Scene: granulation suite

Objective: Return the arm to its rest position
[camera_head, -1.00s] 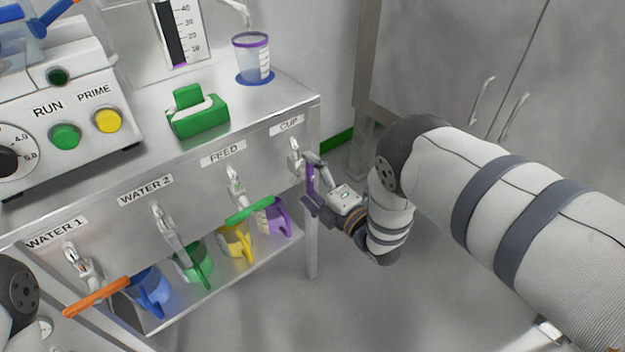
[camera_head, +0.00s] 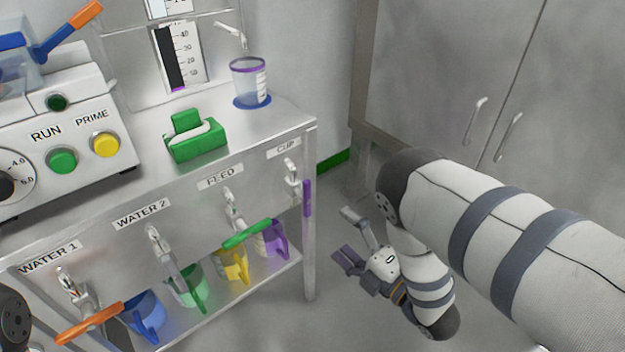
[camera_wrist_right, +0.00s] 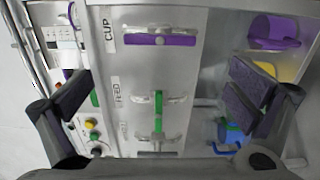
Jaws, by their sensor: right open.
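My right gripper (camera_head: 352,240) is open and empty in the head view, to the right of the metal bench and clear of it. Its fingers (camera_wrist_right: 160,90) are spread wide in the right wrist view, with nothing between them but the bench front beyond. The purple valve handle (camera_head: 308,198) under the CUP label is upright and apart from the gripper; it also shows in the wrist view (camera_wrist_right: 158,40). My left gripper is not in view; only a dark part of what looks like my left arm shows at the lower left edge.
Green (camera_head: 247,233) and orange (camera_head: 88,323) handles stick out in front. Coloured jugs stand on the lower shelf. A grey cabinet (camera_head: 440,80) stands behind; floor right of the bench is clear.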

